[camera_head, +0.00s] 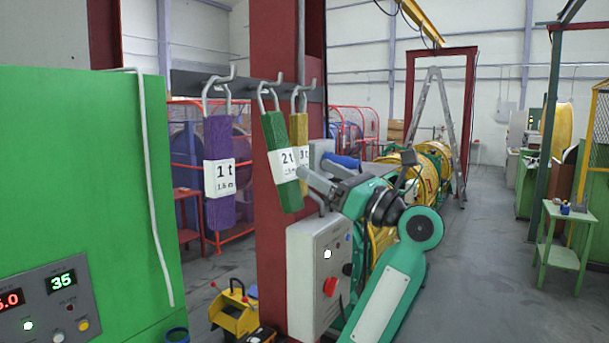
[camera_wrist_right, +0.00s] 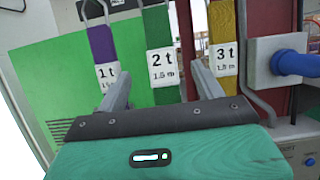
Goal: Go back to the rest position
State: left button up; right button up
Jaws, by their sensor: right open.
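My right gripper (camera_head: 318,180) is in front of the red column, close to the hanging slings, and its arm comes in from the lower right. In the right wrist view its two fingers (camera_wrist_right: 163,88) are apart, with the green sling labelled 2 t (camera_wrist_right: 163,50) showing between and beyond them. I cannot tell whether they touch it. In the head view the green sling (camera_head: 276,140) hangs tilted from a hook. The purple 1 t sling (camera_head: 219,140) hangs to its left, and the yellow 3 t sling (camera_head: 299,130) is partly behind it. My left gripper is not in view.
A grey control box (camera_head: 318,270) with a red switch is on the red column (camera_head: 270,240), beside my right arm. A green cabinet (camera_head: 80,170) fills the left. A yellow device (camera_head: 234,310) is low near the column. The aisle floor (camera_head: 490,260) at right is clear.

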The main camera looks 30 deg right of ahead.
jog(key=b+v, duration=0.3)
jog(key=v, duration=0.5)
jog(key=shift+s, duration=0.15)
jog(key=shift+f, duration=0.1)
